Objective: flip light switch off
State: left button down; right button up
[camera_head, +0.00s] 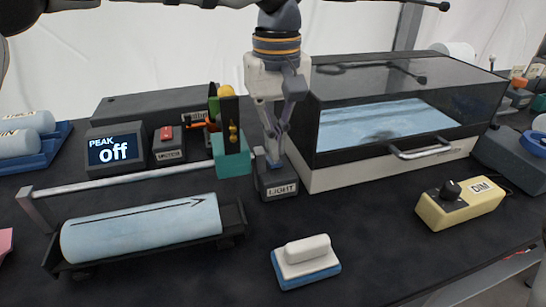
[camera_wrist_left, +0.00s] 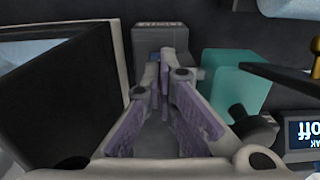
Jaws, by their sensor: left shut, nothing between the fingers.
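The light switch is a small dark box labelled LIGHT (camera_head: 278,190) on the black table, left of the glass-topped case. My left gripper (camera_head: 273,158) comes down from above, fingers shut and empty, its tips at the top of the box. The fingertips cover the switch lever, so I cannot tell its position or whether they touch it. In the left wrist view the box (camera_wrist_left: 160,38) is just beyond the closed fingertips (camera_wrist_left: 164,58), its label upside down. My right gripper is not in view.
A teal block (camera_head: 232,160) stands close left of the gripper. The glass case (camera_head: 400,165) is close on the right. A display (camera_head: 113,150) reads PEAK off. A roller tray (camera_head: 235,215), a white-and-blue block (camera_head: 307,262) and a yellow DIM box (camera_head: 458,205) stand nearer.

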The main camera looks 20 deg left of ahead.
aim_at(276, 163)
pick_arm(q)
jog(key=shift+f, duration=1.3)
dwell(0.7)
jog(key=shift+r, duration=0.1)
jog(key=shift+r+p, duration=0.45)
jog(key=shift+r, duration=3.05)
